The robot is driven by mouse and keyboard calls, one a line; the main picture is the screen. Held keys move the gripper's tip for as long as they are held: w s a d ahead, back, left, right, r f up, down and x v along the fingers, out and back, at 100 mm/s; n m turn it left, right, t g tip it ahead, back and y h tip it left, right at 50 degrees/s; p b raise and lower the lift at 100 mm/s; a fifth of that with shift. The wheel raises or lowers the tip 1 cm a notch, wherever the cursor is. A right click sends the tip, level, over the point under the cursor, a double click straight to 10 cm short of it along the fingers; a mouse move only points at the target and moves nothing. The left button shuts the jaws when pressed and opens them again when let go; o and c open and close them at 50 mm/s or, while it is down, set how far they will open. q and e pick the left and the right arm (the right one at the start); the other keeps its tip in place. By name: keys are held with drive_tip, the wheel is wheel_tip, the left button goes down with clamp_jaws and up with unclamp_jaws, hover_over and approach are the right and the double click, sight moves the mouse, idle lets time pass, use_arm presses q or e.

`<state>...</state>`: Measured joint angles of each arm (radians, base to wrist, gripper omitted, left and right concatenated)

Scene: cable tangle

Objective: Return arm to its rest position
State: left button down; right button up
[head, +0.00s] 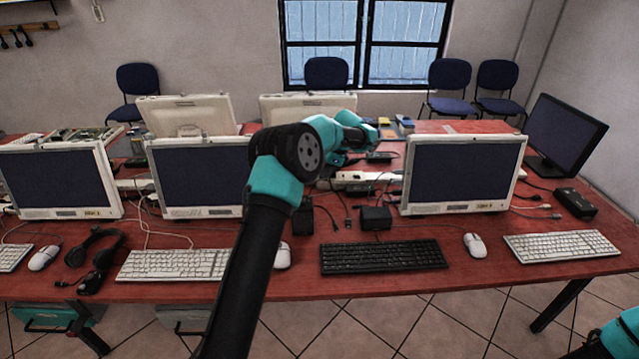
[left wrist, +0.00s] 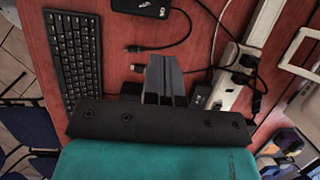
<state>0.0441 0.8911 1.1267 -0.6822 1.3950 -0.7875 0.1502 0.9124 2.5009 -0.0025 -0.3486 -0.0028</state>
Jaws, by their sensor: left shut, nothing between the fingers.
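My left arm (head: 254,250) rises from the bottom of the head view and reaches over the table, its teal wrist (head: 345,132) above the middle. The left gripper's fingers are mostly hidden in that view. In the left wrist view the left gripper (left wrist: 164,72) is shut and empty, over bare red tabletop between the black keyboard (left wrist: 76,48) and the white power strip (left wrist: 232,78).
The red table (head: 400,282) holds several monitors, including a front one (head: 462,172), a black keyboard (head: 384,257), white keyboards (head: 562,245), mice (head: 475,245), a headset (head: 92,257), black power boxes (head: 376,217) and loose cables. The front edge right of my left arm is mostly free.

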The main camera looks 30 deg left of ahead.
use_arm(q)
drive_tip(key=shift+v, duration=0.95)
